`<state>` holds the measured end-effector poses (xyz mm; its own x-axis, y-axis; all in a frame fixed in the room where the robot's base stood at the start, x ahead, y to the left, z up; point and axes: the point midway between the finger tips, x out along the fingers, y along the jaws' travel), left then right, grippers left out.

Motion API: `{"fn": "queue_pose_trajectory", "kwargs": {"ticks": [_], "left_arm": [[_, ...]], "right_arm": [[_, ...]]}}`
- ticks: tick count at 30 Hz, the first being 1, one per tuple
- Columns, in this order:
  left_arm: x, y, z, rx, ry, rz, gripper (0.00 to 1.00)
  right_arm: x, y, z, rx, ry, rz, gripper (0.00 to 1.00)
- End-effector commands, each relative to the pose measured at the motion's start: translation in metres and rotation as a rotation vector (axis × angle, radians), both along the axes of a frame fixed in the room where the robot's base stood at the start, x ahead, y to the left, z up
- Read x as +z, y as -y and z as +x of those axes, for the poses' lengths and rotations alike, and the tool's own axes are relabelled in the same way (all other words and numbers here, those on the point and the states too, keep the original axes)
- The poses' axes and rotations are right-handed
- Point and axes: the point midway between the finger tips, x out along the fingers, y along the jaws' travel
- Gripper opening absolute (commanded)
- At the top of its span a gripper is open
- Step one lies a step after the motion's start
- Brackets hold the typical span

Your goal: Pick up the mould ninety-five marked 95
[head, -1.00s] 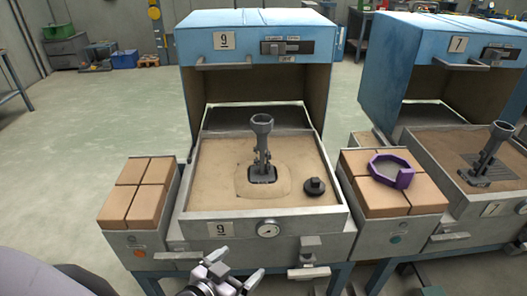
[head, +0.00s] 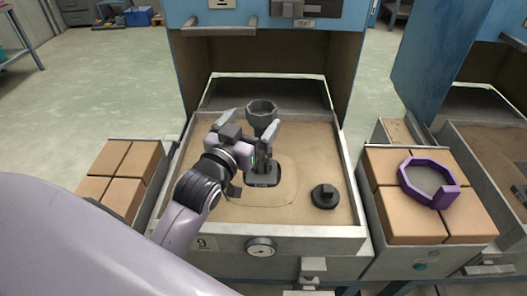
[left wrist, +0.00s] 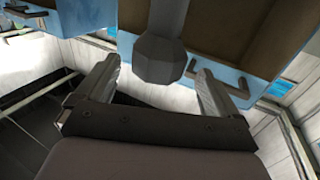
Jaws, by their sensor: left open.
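A dark grey upright piece with a flared cup top (head: 261,107) stands in the sand tray (head: 300,238) of the station marked 9. I can read no 95 on it, so I cannot tell whether it is the mould. My left gripper (head: 249,122) is open at the piece's upper part, with a finger to either side in the picture. The gripper hides part of its stem. In the left wrist view the dark faceted piece (left wrist: 158,58) shows between and beyond the open fingers (left wrist: 157,85). My right gripper is out of view.
A dark round knobbed piece (head: 325,196) lies on the sand to the right. A purple ring (head: 428,183) rests on brown blocks (head: 405,220) at the right. More blocks (head: 105,190) stand at the left. The blue hood (head: 270,45) rises behind the tray.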

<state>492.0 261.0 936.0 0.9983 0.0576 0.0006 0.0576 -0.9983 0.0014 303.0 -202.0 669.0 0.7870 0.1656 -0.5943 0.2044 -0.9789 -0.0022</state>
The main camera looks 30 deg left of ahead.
Motion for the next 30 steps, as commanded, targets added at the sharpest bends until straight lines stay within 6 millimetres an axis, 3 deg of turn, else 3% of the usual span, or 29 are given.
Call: {"fn": "queue_pose_trajectory", "kwargs": {"ticks": [18, 27, 29, 30], "left_arm": [[0.001, -0.002, 0.063, 0.0, 0.0, 0.002, 0.95], [0.0, -0.002, 0.067, 0.0, -0.001, 0.001, 0.95], [0.0, -0.002, 0.067, 0.0, -0.001, 0.001, 0.78], [0.0, -0.002, 0.067, 0.0, -0.001, 0.001, 0.65]], "right_arm": [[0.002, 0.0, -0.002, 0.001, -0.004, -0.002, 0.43], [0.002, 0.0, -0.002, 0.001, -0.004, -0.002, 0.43], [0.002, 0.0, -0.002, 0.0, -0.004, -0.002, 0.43], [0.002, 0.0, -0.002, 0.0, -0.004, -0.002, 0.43]]}}
